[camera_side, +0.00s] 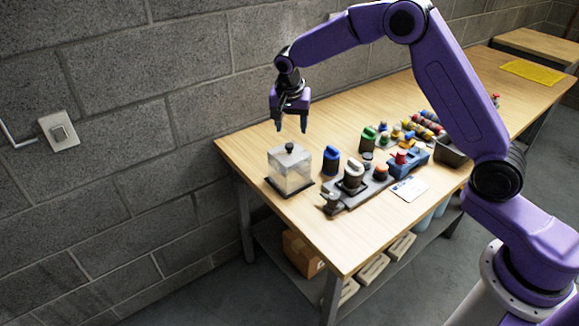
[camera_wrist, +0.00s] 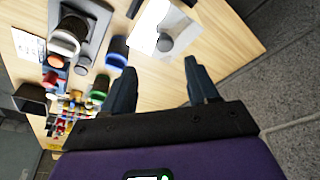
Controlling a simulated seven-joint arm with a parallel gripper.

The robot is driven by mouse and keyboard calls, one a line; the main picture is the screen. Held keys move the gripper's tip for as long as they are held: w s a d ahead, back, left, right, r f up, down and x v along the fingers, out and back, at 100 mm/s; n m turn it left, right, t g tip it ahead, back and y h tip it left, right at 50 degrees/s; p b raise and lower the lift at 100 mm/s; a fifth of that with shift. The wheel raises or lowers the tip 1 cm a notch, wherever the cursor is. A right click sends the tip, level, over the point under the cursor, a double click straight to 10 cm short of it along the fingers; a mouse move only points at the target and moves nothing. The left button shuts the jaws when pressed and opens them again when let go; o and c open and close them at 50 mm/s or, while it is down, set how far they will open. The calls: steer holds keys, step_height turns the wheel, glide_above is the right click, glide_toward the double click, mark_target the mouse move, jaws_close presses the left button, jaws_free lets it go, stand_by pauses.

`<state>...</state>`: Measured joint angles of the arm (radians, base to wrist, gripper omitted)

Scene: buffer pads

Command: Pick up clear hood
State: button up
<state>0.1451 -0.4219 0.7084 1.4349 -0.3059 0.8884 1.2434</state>
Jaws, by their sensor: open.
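The clear hood (camera_side: 290,170) is a transparent box with a dark round knob on top. It stands upright on a dark base at the left end of the wooden table in the side view. In the wrist view the hood (camera_wrist: 150,26) is at the top, partly cut off by the frame edge, with its grey knob showing. My gripper (camera_side: 292,127) is open and empty, above the hood and apart from it, fingers pointing down. In the wrist view its two fingers (camera_wrist: 162,85) are spread, with bare table between them.
A blue-topped container (camera_side: 330,160) stands just right of the hood. A grey fixture (camera_side: 350,188) with a dark cylinder, a blue block (camera_side: 408,163) and several small coloured parts lie further right. A white card (camera_side: 409,188) lies in front. The block wall (camera_side: 120,130) is behind the hood.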

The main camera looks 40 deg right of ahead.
mark_target(289, 145)
steer(key=shift+w+a+x, duration=0.1)
steer(key=shift+a+x, duration=0.1)
steer(key=shift+x, duration=1.6)
steer(key=shift+w+a+x, duration=0.1)
steer(key=shift+a+x, duration=0.1)
steer(key=shift+x, duration=1.65)
jaws_close()
